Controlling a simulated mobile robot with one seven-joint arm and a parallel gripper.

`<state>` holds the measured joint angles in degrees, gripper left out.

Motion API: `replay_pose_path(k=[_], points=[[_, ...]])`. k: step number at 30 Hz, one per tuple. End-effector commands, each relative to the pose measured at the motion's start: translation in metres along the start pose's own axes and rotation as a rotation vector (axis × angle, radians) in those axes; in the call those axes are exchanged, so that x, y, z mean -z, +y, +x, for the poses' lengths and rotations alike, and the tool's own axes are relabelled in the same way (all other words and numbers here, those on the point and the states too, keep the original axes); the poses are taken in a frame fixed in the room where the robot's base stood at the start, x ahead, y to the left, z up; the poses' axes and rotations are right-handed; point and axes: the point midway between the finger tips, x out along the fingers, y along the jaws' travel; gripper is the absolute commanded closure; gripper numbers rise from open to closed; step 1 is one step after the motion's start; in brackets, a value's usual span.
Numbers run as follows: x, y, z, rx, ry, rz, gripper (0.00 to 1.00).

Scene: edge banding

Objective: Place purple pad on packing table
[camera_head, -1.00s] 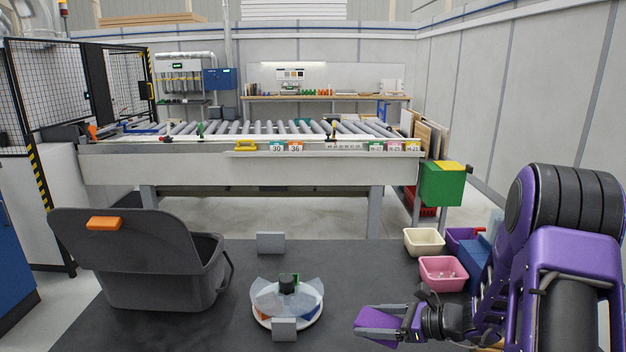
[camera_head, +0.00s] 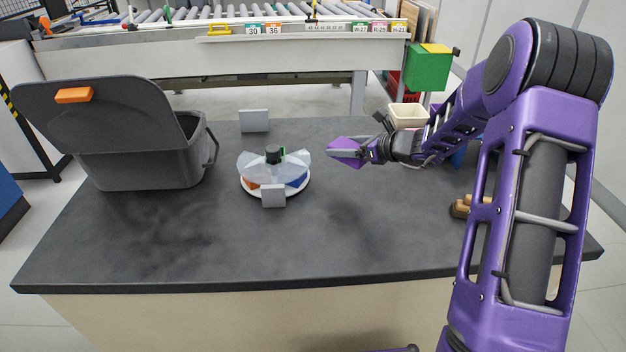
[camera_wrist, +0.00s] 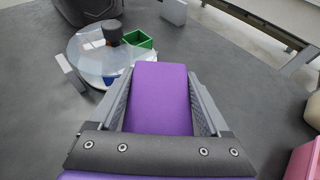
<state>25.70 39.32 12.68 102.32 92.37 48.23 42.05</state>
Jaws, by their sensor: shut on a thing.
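The purple pad (camera_head: 344,145) is between the fingers of my gripper (camera_head: 358,152), right of the round tray in the head view. In the wrist view the pad (camera_wrist: 161,92) is a flat purple block lying between both fingers, its far end towards the tray. My gripper (camera_wrist: 160,115) is shut on it. The dark grey table (camera_head: 370,225) lies beneath. I see no contact between pad and tabletop, but the exact height is hard to tell.
A round divided tray (camera_head: 275,192) with clear lids stands left of my gripper, with a small grey plate (camera_head: 273,196) in front and another (camera_head: 254,121) behind. A grey open bin (camera_head: 150,165) is at left. A cream bin (camera_head: 408,116) is behind my arm. The front middle is clear.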

Motion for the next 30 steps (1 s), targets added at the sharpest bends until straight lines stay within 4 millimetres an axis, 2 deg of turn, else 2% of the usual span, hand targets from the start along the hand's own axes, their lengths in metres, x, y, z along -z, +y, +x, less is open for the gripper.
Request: replay_pose_path(k=[9, 14, 21, 30], points=[[0.045, -0.003, 0.024, 0.007, -0.002, 0.007, 0.72], [0.055, -0.004, 0.028, 0.007, -0.003, 0.006, 0.72], [0.085, -0.003, 0.041, 0.006, -0.002, 0.008, 0.72], [0.087, -0.003, 0.042, 0.007, -0.003, 0.005, 0.72]])
